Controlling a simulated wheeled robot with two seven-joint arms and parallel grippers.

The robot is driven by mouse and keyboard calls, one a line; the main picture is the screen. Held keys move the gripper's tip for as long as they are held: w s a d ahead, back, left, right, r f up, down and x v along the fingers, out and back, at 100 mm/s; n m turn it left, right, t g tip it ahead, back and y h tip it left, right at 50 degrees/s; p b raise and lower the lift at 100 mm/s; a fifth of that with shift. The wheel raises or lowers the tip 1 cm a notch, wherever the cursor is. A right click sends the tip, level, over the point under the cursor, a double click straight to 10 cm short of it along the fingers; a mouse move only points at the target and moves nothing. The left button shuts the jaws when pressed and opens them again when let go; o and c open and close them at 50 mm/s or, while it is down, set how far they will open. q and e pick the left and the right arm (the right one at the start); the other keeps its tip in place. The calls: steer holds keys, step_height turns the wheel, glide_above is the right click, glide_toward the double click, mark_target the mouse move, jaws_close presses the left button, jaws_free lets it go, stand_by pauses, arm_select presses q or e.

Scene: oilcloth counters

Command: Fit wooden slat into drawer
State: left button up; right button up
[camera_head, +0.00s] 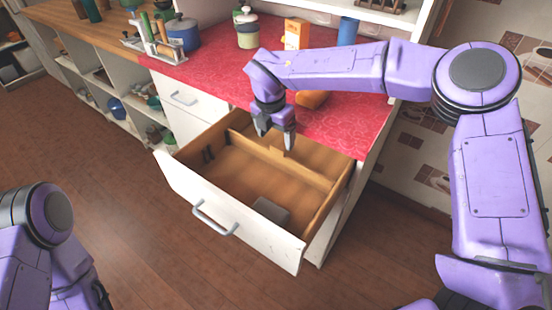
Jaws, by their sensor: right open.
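The white-fronted drawer (240,222) with a wooden interior is pulled open below the red counter. A long wooden slat (305,172) lies inside it as a divider, running from the left side toward the right side, with a small raised tab near its middle. Whether its ends are fully seated is too small to tell. My right gripper (274,134) points down just above the slat near the tab, with its fingers open and apart. My left arm shows at the lower left, but its gripper is not visible.
A grey block (271,210) lies in the drawer's front part, and small dark items (208,154) sit at its left. The red counter (215,75) holds a blue pot (184,36), a green-and-white jar (247,30) and an orange box (297,34). Open floor lies left of the drawer.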

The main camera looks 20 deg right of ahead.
mark_target(277, 148)
steer(key=f, duration=0.2)
steer(key=w+f+p, duration=0.1)
steer(key=f, duration=0.1)
steer(key=d+f, duration=0.1)
steer(key=shift+w+f, duration=0.3)
steer(key=shift+f, duration=0.1)
steer(key=shift+s+a, duration=0.1)
steer(key=shift+c, duration=1.2)
steer(key=shift+r, duration=0.1)
steer(key=c, duration=1.3)
